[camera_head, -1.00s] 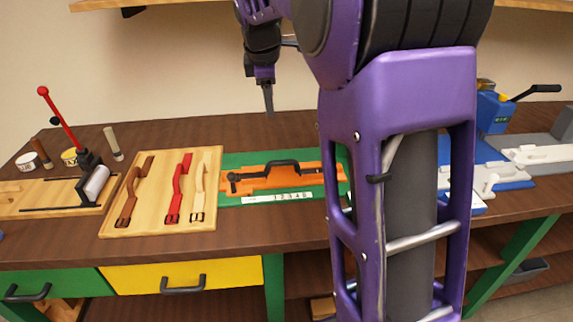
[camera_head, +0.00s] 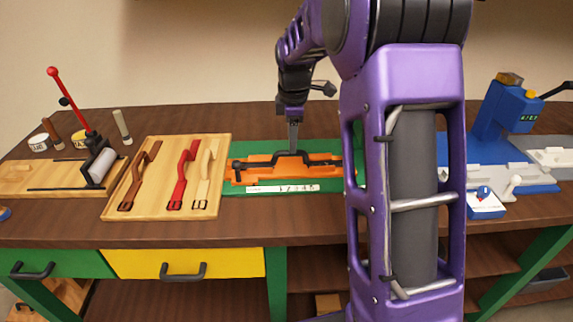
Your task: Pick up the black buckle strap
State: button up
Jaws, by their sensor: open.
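The black buckle strap (camera_head: 262,161) lies lengthwise on an orange fixture (camera_head: 268,175), with its middle raised in an arch. The fixture sits on a green mat (camera_head: 233,187) on the workbench. My gripper (camera_head: 293,149) points straight down at the strap's raised middle. It is open, seen edge-on, so the gap between its fingers does not show. I cannot tell whether the fingers are around the strap or just above it. The right end of the mat is hidden behind my arm.
A wooden board (camera_head: 150,205) left of the mat holds brown (camera_head: 135,180), red (camera_head: 183,172) and cream (camera_head: 206,172) straps. A white ruler (camera_head: 285,188) lies before the fixture. A red-handled press (camera_head: 80,115) stands at far left, a blue machine (camera_head: 507,108) at right.

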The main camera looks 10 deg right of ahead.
aim_at(279, 153)
jog(key=f, duration=0.2)
jog(key=w+f, duration=0.1)
jog(key=f, duration=0.1)
jog(key=f+b, duration=0.1)
jog(key=f, duration=0.1)
jog(key=shift+w+d+f, duration=0.1)
jog(key=shift+w+f, duration=0.1)
jog(key=shift+w, duration=0.05)
grip_shut()
